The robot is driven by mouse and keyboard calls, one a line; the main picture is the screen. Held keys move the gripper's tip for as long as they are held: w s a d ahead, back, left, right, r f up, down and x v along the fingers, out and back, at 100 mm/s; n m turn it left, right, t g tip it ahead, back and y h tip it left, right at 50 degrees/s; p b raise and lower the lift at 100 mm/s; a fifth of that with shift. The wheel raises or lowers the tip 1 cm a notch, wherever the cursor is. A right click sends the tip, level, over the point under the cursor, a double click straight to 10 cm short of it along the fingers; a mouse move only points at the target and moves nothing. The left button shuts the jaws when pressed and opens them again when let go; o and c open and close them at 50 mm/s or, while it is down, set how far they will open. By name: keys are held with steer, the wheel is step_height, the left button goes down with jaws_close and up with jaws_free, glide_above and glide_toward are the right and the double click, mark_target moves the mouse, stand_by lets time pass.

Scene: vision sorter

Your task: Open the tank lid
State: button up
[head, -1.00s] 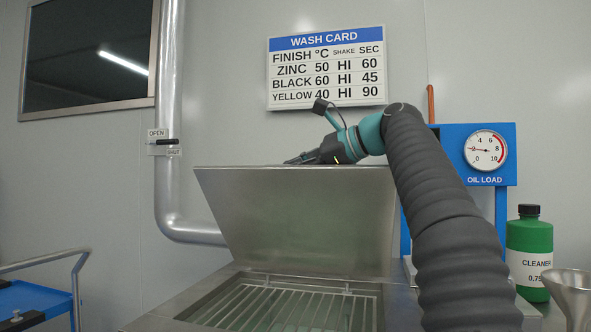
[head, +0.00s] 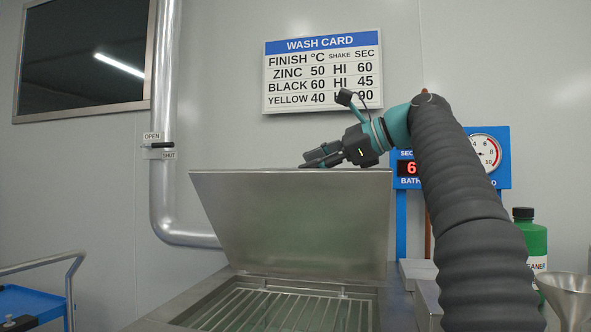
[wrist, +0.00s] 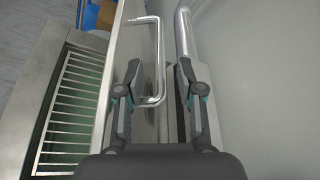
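The tank lid (head: 290,225) stands raised and leans back over the tank (head: 215,290), whose opening shows a wire rack (head: 285,310). The lid's bar handle (wrist: 159,50) shows in the wrist view on the lid's outer face; it is hidden in the head view. My gripper (head: 318,160) is just above the lid's top edge in the head view. In the wrist view my gripper (wrist: 160,85) has its fingers spread, with the handle's lower bend between them. The fingers do not close on it. Whether they touch the lid cannot be told.
A steel pipe (head: 165,100) with an OPEN/SHUT lever runs down the wall at left. A wash card (head: 322,72) hangs behind my arm. A blue gauge panel (head: 500,165), a green cleaner bottle (head: 530,240) and a funnel (head: 568,290) are at right. A blue cart (head: 30,302) is at lower left.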

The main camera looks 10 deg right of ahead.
steer(key=shift+v, duration=3.1)
